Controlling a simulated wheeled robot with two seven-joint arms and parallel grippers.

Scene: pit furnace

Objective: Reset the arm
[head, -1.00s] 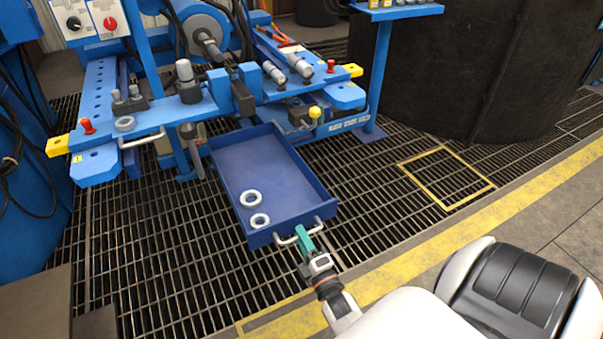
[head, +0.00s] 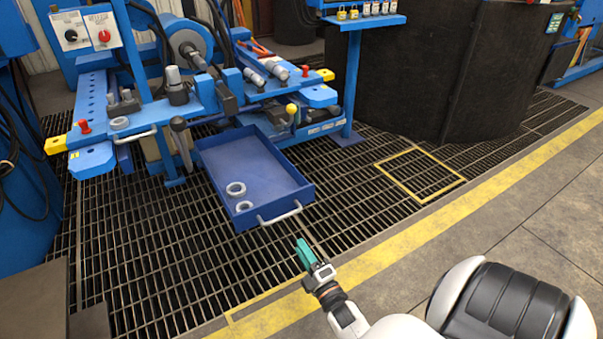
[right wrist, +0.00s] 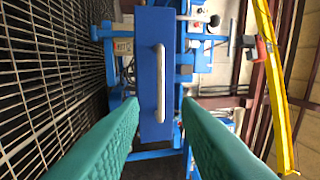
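My right gripper (head: 304,252) is in the lower middle of the head view, with teal fingers, apart from the drawer. In the right wrist view its two teal fingers (right wrist: 160,135) stand wide apart with nothing between them. The blue drawer (head: 285,170) is pulled out of the blue machine. Its light grey bar handle (head: 280,214) is in front of the gripper and not touched; the handle also shows in the right wrist view (right wrist: 160,85). Two pale rings (head: 236,188) lie in the drawer near its front. My left gripper is not in view.
The blue machine (head: 90,105) with red and yellow knobs stands behind the drawer. A large black cylindrical pit wall (head: 410,80) is at the back right. A yellow floor stripe (head: 400,250) runs beside the grating. The grating around the gripper is clear.

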